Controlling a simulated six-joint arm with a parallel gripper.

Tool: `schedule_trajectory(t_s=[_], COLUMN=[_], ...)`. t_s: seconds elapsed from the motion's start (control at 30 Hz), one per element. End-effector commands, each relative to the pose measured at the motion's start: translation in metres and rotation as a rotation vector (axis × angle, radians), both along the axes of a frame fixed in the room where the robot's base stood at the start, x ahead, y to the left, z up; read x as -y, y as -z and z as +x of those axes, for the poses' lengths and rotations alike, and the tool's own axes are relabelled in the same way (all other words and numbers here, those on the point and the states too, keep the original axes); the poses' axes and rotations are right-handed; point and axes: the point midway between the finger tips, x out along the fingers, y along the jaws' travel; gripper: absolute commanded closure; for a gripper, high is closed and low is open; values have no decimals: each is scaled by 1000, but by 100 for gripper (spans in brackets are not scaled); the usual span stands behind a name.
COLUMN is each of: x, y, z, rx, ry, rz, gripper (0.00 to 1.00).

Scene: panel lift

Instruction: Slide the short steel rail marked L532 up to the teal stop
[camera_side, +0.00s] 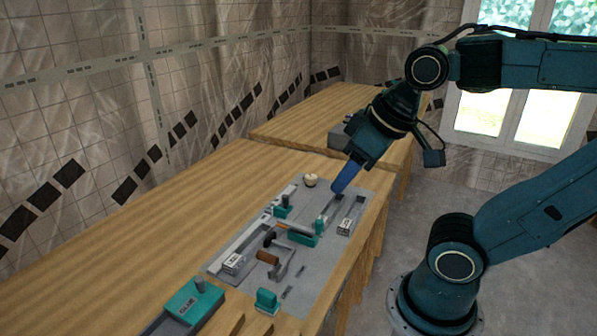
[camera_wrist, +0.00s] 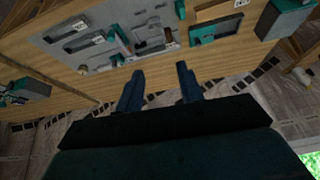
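A grey panel (camera_side: 322,262) lies on the wooden bench and carries metal channels and teal blocks. A short grey rail or channel (camera_side: 350,214) with a white tag sits at its right side, and a longer one (camera_side: 246,243) with a tag runs along its left. The tags are too small to read, so I cannot tell which is L532. Teal blocks stand mid-panel (camera_side: 303,238), behind it (camera_side: 281,210) and at the front (camera_side: 267,300); I cannot tell which is the stop. My gripper (camera_side: 338,190) is above the panel's far right. Its blue fingers (camera_wrist: 160,69) are apart and empty.
A brown cylinder (camera_side: 267,257) and a bent metal bracket (camera_side: 287,264) are mid-panel. A cream knob (camera_side: 310,180) stands near the far edge. A teal box (camera_side: 194,302) is at the front left. Bare bench (camera_side: 130,255) lies to the left.

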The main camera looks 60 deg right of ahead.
Motion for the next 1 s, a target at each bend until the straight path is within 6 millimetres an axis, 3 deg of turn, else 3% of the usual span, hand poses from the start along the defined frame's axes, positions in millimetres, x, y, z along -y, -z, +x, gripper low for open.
schedule_trajectory(t_s=[0.03,0.17,0.2,0.57,1.0], x=[1,3,4,15,36], y=[0,-2,-2,9,51], z=[5,22,28,92,170], rx=[-11,-38,-48,-140,-243], ry=[20,98,129,422,795], rz=[9,43,54,162,263], gripper=[73,98,100,100,100])
